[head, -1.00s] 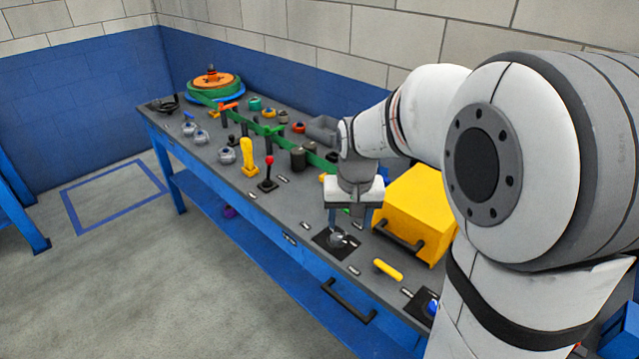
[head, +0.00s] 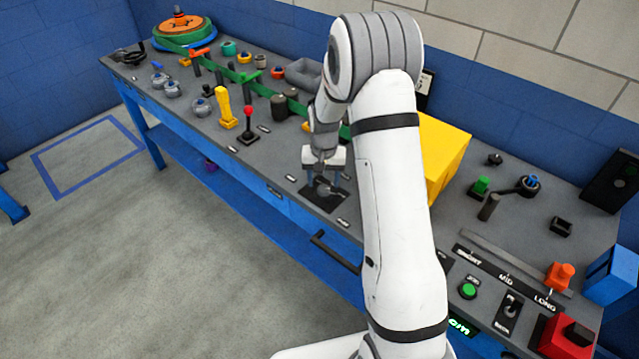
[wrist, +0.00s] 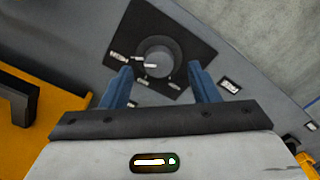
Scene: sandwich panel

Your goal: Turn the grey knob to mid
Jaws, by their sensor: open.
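The grey knob (wrist: 166,51) is round and sits on a black square plate (wrist: 142,22) with small white labels, too blurred to read. A white mark on the knob points toward the left in the wrist view. In the head view the knob (head: 326,190) is small and partly hidden under my gripper (head: 325,177). My gripper's blue fingers are apart in the wrist view (wrist: 160,68), one to each side of the knob's near edge. I cannot tell how far above the plate the fingertips are, or whether they touch the knob.
A yellow box (head: 442,150) stands right of my arm; its dark handle (wrist: 15,100) shows in the wrist view. A red-topped joystick (head: 248,128) and yellow lever (head: 224,108) stand to the left. A slider (head: 512,262) marked SHORT, MID and LONG is at right.

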